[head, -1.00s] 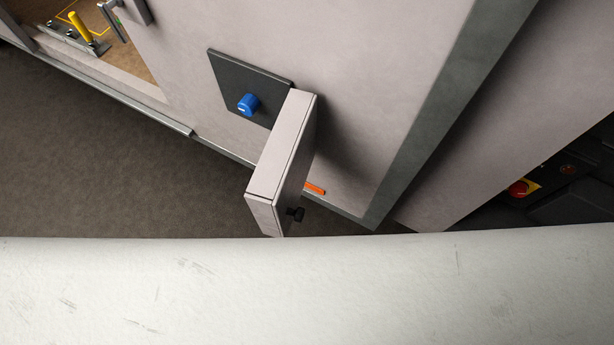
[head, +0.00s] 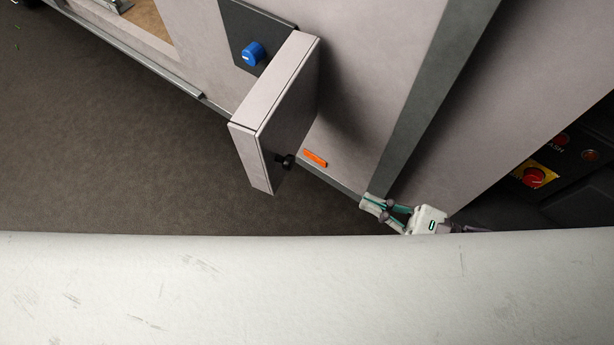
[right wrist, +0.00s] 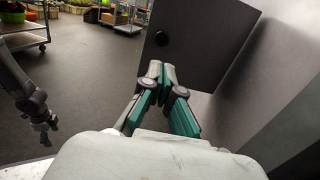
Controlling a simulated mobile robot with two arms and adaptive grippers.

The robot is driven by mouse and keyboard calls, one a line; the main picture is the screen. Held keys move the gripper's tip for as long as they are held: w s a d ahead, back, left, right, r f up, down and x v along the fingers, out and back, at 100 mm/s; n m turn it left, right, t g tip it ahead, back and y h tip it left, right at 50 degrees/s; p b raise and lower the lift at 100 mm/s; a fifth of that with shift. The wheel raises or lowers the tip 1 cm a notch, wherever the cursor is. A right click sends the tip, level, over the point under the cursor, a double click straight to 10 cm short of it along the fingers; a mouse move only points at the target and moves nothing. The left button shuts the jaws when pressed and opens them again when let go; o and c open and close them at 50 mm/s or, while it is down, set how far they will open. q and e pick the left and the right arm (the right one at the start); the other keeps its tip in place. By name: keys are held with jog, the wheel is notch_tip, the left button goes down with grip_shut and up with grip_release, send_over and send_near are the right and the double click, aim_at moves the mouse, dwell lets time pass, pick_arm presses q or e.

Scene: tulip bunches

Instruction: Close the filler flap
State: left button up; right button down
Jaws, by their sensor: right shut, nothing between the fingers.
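The filler flap (head: 275,112) is a pale grey, box-edged door standing open, swung out from the machine's side. A small black knob (head: 286,161) sits on its right-hand face. Behind its hinge side is a dark recessed panel with a blue cap (head: 253,53). My right gripper (head: 372,202) is shut and empty, near the machine's lower corner, to the right of the flap and apart from it. In the right wrist view the shut fingers (right wrist: 160,74) point toward the flap's dark face (right wrist: 195,60), with its black knob (right wrist: 161,40).
An orange marker (head: 315,158) is on the machine wall beside the flap. A red stop button (head: 535,176) is at the right. Shelved carts with plants (right wrist: 25,28) stand far off in the right wrist view. The floor left of the flap is clear.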

aim_at(292, 166)
jog(key=p+x, duration=0.1)
jog(key=x, duration=0.3)
jog(key=p+x, duration=0.1)
jog(key=x, duration=0.3)
jog(key=p+x, duration=0.2)
jog(key=x, duration=0.2)
jog(key=shift+w+a+r, duration=0.25)
jog(key=shift+w+a, duration=0.05)
jog(key=shift+w+a+f, duration=0.1)
jog(key=shift+w+a, duration=0.2)
jog(key=shift+a, duration=0.3)
